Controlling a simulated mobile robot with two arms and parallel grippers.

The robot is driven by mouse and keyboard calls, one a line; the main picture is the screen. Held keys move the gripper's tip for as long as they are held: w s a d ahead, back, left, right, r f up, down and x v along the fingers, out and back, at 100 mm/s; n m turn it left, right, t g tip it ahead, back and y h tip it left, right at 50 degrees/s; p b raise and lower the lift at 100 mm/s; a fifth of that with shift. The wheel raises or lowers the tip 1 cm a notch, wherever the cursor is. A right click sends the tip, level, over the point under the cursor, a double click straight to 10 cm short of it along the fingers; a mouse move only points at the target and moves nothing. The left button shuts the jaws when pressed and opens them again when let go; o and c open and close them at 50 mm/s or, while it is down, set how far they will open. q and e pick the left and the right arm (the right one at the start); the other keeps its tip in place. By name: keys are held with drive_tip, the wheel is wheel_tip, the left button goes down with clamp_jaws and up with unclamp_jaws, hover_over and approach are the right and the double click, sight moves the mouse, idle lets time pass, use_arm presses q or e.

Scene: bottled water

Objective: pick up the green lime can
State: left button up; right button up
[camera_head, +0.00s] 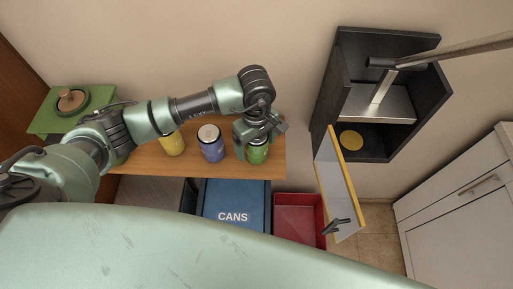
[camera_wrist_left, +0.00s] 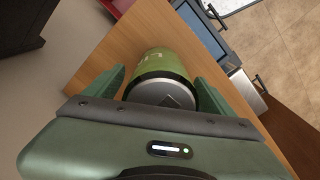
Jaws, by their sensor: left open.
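The green lime can (camera_head: 257,154) stands on the wooden shelf, near its right end. In the left wrist view the can (camera_wrist_left: 168,66) shows with its green side and grey end, lying between the two fingers. My left gripper (camera_head: 262,138) is over the can in the head view and hides its upper part. In the left wrist view the left gripper (camera_wrist_left: 160,88) is open, with one finger on each side of the can; I cannot tell whether they touch it. My right gripper is not in view.
A purple can (camera_head: 212,150) and a yellow can (camera_head: 173,145) stand left of the green can on the wooden shelf (camera_head: 150,166). Below are a blue bin marked CANS (camera_head: 232,192) and a red bin (camera_head: 299,212). A dark cabinet (camera_head: 343,62) with an open yellow-edged door (camera_head: 337,185) is at right.

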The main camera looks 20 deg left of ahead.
use_arm(q)
drive_tip(key=c, duration=1.4)
drive_tip(key=shift+r, duration=0.1)
